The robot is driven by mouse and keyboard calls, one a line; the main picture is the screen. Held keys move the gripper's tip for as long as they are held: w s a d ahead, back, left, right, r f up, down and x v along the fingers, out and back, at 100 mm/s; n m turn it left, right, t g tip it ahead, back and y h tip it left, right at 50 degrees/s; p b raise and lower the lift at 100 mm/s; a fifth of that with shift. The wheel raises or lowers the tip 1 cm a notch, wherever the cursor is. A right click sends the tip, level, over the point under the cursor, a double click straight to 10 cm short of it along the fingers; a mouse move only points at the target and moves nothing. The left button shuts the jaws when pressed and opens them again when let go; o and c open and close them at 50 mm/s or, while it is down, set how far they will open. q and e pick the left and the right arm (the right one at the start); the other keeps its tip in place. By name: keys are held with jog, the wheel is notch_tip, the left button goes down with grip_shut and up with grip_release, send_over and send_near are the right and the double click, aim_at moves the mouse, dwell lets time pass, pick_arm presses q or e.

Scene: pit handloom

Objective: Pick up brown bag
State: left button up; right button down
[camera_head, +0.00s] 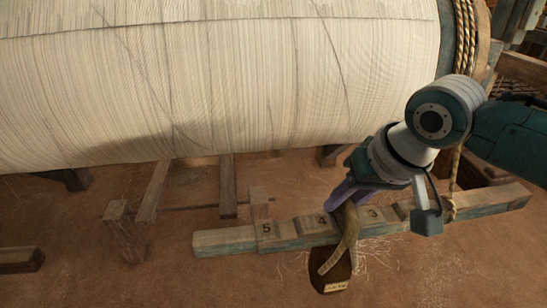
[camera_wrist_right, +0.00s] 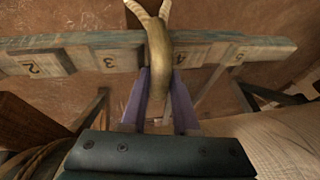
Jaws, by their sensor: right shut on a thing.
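The brown bag (camera_head: 336,276) hangs in front of the numbered wooden rail, in the lower right of the head view. It has a dark brown body, a pale label near its bottom and an olive-tan strap. My right gripper (camera_head: 344,198), with purple fingers, is shut on the top of the strap, just above the rail. In the right wrist view the curved strap (camera_wrist_right: 158,48) sits between the fingertips (camera_wrist_right: 158,82), and its two paler ends run up past the rail. Most of the bag's body is hidden in that view. My left gripper is not in view.
The wooden rail (camera_head: 220,241) carries blocks numbered 3, 4 and 5 in the head view. A large roll of pale warp threads (camera_head: 200,85) fills the upper area. A rope (camera_head: 466,35) hangs at its right end. Bare earth floor lies in front of the rail.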

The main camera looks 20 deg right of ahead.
jog(key=shift+w+r, duration=0.15)
jog(key=shift+r, duration=0.05)
jog(key=shift+r+p, duration=0.35)
jog(key=shift+r, duration=0.1)
jog(key=shift+r+p, duration=0.8)
jog(key=shift+r, duration=0.6)
jog(key=shift+s+d+f+p, duration=0.15)
jog(key=shift+s+p, duration=0.15)
jog(key=shift+s, duration=0.65)
jog(key=s+d+p, duration=0.3)
jog(key=s+p, duration=0.1)
jog(key=s, duration=1.1)
jog(key=shift+s+d+p, duration=0.15)
jog(key=shift+s+p, duration=0.15)
jog(key=shift+s, duration=0.1)
jog(key=shift+f, duration=0.1)
